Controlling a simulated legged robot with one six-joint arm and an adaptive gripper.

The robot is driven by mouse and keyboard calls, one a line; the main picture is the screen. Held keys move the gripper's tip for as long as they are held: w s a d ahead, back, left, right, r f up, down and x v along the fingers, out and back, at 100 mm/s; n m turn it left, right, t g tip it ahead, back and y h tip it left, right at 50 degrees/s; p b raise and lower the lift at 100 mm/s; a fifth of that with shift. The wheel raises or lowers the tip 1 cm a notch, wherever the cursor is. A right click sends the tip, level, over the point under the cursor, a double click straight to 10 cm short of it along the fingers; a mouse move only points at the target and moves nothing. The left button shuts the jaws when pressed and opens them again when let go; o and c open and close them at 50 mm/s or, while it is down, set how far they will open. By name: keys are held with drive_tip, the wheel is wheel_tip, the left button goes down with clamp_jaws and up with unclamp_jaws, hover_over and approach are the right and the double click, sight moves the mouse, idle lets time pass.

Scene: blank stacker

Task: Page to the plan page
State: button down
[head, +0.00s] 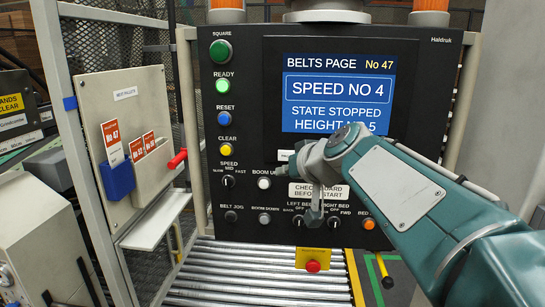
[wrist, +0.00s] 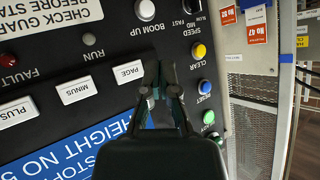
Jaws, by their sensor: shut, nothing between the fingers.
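The screen (head: 338,95) on the dark control panel reads "BELTS PAGE No 47", "SPEED NO 4", "STATE STOPPED" and a partly covered "HEIGHT" line. In the wrist view, which is upside down, the white PAGE button (wrist: 130,72) sits in a row with MINUS (wrist: 77,90) and PLUS (wrist: 15,110). My gripper (wrist: 163,72) is shut and empty, its tips close beside the PAGE button in that picture. I cannot tell whether they touch the panel. In the head view my arm covers most of that button row and the fingers are hard to make out.
The white BOOM UP button (head: 264,183), yellow CLEAR button (head: 227,150) and speed knob (head: 228,182) are nearby. A guard sign (head: 318,192) lies below the button row. A board with a blue card holder (head: 118,180) stands left. Rollers (head: 250,270) run below the panel.

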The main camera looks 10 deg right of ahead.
sight(281, 159)
drive_tip(key=shift+w+d, duration=0.3)
drive_tip(key=shift+w, duration=0.6)
drive_tip(key=shift+w+d, duration=0.3)
drive_tip(key=shift+w, duration=0.55)
drive_tip(key=shift+w+d, duration=0.3)
drive_tip(key=shift+w, duration=0.6)
drive_tip(key=shift+w, duration=0.1)
drive_tip(key=shift+w+d, duration=0.15)
drive_tip(key=shift+w, duration=0.1)
drive_tip(key=shift+w+d+r, duration=0.1)
drive_tip(key=shift+w, duration=0.2)
drive_tip(key=shift+s+a, duration=0.25)
drive_tip(key=shift+s, duration=0.5)
drive_tip(key=s, duration=0.1)
drive_tip(key=s+a, duration=0.1)
drive_tip(key=s, duration=0.2)
drive_tip(key=shift+s+a, duration=0.3)
drive_tip(key=shift+s, duration=0.1)
